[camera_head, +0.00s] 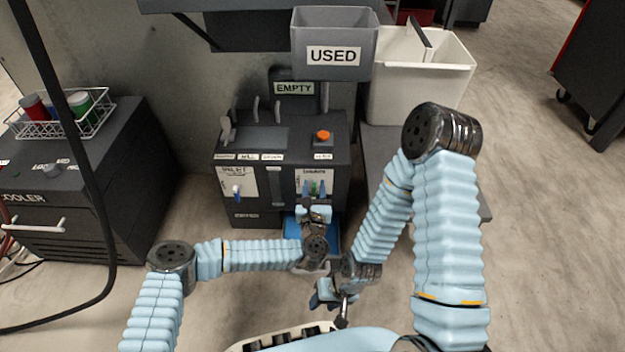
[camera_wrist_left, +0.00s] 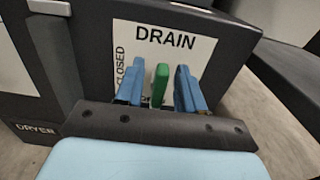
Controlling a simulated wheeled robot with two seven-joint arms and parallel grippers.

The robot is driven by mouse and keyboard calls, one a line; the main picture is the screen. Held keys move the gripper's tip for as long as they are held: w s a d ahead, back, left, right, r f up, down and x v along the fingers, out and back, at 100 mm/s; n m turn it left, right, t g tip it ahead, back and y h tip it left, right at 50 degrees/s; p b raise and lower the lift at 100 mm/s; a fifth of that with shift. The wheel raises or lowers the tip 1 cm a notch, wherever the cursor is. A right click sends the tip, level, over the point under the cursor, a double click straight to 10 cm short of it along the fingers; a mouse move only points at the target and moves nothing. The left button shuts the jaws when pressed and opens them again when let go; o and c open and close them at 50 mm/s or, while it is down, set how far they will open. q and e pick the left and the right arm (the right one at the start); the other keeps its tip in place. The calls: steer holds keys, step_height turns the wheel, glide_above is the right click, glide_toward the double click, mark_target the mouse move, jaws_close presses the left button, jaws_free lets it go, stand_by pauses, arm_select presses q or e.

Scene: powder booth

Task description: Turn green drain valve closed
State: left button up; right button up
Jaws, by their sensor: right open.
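The green drain valve handle (camera_wrist_left: 160,84) stands upright in the left wrist view, in front of a white label (camera_wrist_left: 205,50) reading DRAIN, with CLOSED at its left. It shows small and green in the head view (camera_head: 314,187). My left gripper (camera_wrist_left: 160,90) has its two blue fingers on either side of the handle, with narrow gaps, so it looks open around it. In the head view my left gripper (camera_head: 314,190) is at the front of the dark machine. My right gripper (camera_head: 328,296) is open and low near my base, away from the valve.
The dark machine (camera_head: 280,135) has an orange button (camera_head: 323,135) on top and a blue-white knob (camera_head: 237,189) at left. A blue tray (camera_head: 327,231) lies below the valve. A cooler (camera_head: 80,190) stands left. A grey USED bin (camera_head: 334,45) and a white bin (camera_head: 415,80) are behind.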

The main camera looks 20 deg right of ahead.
arm_select(q)
jaws_close()
steer(key=shift+m, duration=0.4)
steer(key=m, duration=0.3)
steer(key=shift+d+b, duration=0.2)
steer(key=shift+b, duration=0.15)
steer(key=m, duration=0.5)
steer(key=shift+s+d+f+b, duration=0.1)
steer(key=shift+d+f+b, duration=0.05)
steer(key=shift+d+b, duration=0.15)
steer(key=m, duration=0.4)
steer(key=shift+f, duration=0.15)
steer(key=m, duration=0.3)
steer(key=m+b, duration=0.1)
steer(key=m, duration=0.1)
steer(key=shift+s+d+f, duration=0.1)
steer(key=shift+f, duration=0.2)
